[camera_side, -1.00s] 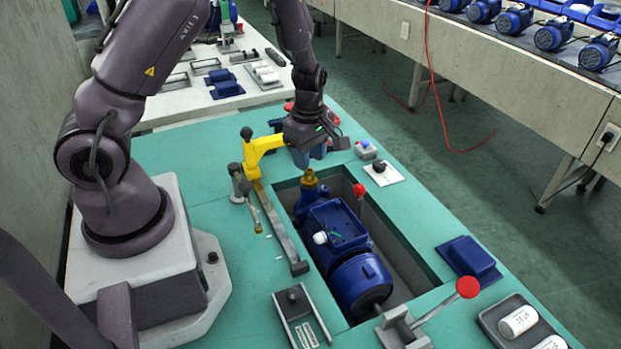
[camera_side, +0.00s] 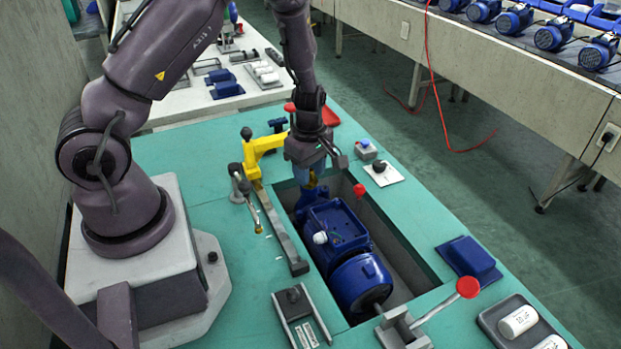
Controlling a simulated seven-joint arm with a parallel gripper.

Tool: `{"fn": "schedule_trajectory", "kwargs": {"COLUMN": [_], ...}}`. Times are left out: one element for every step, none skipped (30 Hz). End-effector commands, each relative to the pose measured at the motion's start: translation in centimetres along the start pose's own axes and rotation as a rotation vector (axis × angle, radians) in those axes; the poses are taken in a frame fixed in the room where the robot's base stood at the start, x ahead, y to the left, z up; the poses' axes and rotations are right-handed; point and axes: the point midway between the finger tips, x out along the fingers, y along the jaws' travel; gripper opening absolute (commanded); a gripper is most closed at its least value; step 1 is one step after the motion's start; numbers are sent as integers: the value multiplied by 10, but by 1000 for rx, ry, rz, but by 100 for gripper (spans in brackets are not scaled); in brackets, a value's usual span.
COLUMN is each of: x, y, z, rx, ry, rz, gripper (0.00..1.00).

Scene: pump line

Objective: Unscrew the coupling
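The blue pump (camera_side: 338,232) lies in the recess of the teal bench. Its brass coupling (camera_side: 312,181) is at the far end and is now mostly hidden by my gripper. My gripper (camera_side: 308,180) points down over that far end, with its fingertips at the coupling. I cannot tell whether the fingers touch it or are closed on it.
A yellow clamp arm (camera_side: 261,148) stands close left of my gripper. A red-knobbed lever (camera_side: 360,192) rises at the recess's right edge, and another (camera_side: 467,288) is at the front. A button box (camera_side: 366,150) and a switch plate (camera_side: 380,173) sit to the right.

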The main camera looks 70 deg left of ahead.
Motion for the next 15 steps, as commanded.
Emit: {"fn": "schedule_trajectory", "kwargs": {"x": [0, 0, 0, 0, 0, 0, 0, 0, 0, 0, 0, 0, 0, 0, 0], "y": [0, 0, 0, 0, 0, 0, 0, 0, 0, 0, 0, 0, 0, 0, 0], "z": [0, 0, 0, 0, 0, 0, 0, 0, 0, 0, 0, 0, 0, 0, 0], "rx": [0, 0, 0, 0, 0, 0, 0, 0, 0, 0, 0, 0, 0, -2, -16], "ry": [0, 0, 0, 0, 0, 0, 0, 0, 0, 0, 0, 0, 0, 0, 0], "rz": [0, 0, 0, 0, 0, 0, 0, 0, 0, 0, 0, 0, 0, 0, 0], "gripper": [27, 20, 11, 7, 7, 7, 7, 7, 22, 15, 8, 0, 0, 0, 0]}}
